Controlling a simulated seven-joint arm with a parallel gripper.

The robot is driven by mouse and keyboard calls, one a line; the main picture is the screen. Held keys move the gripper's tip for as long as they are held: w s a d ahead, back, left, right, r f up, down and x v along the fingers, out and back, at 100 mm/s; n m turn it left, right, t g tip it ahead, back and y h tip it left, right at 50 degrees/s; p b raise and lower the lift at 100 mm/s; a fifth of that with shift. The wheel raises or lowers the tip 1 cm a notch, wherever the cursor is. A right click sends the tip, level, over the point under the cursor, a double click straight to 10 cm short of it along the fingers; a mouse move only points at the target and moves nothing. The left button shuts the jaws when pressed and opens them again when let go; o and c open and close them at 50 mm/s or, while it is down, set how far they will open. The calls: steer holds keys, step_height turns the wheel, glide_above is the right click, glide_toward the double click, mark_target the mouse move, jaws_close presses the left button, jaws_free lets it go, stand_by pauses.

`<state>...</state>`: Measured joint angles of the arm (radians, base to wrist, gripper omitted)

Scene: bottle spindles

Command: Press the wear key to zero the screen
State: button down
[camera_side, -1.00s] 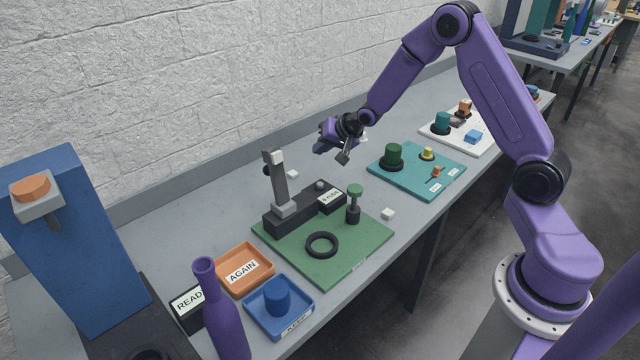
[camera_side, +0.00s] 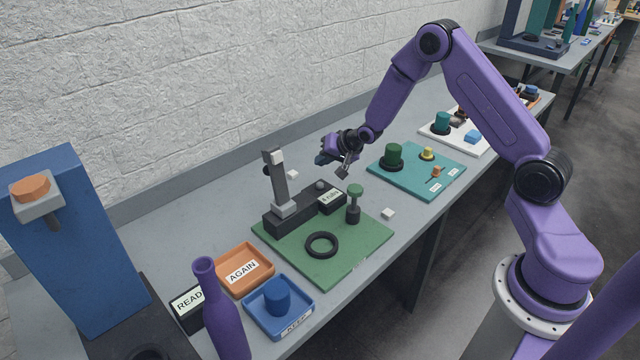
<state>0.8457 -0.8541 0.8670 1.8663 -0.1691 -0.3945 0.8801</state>
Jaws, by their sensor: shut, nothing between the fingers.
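A black device (camera_side: 287,216) with a grey upright post stands on a green board (camera_side: 333,268). A small lit screen (camera_side: 330,198) sits at its right end; its lettering is too small to read surely. A small dark rounded knob (camera_side: 320,185) by the screen may be the wear key; I cannot read a label on it. My gripper (camera_side: 343,171) is shut and empty. It hangs in the air above and a little right of the screen end, apart from the device.
On the green board are a black ring (camera_side: 321,236) and a green-topped stand (camera_side: 354,203) close to the screen. White cubes (camera_side: 388,214) lie nearby. A teal board (camera_side: 408,184) is to the right; orange (camera_side: 268,262) and blue (camera_side: 304,318) trays and a purple bottle (camera_side: 222,315) are front left.

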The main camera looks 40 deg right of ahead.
mark_target(323, 185)
steer(key=shift+f, duration=2.25)
steer(key=shift+f, duration=0.15)
steer(key=shift+f, duration=0.25)
steer(key=shift+f, duration=0.4)
stand_by(1.2)
steer(key=shift+r, duration=0.85)
steer(key=shift+r, duration=2.5)
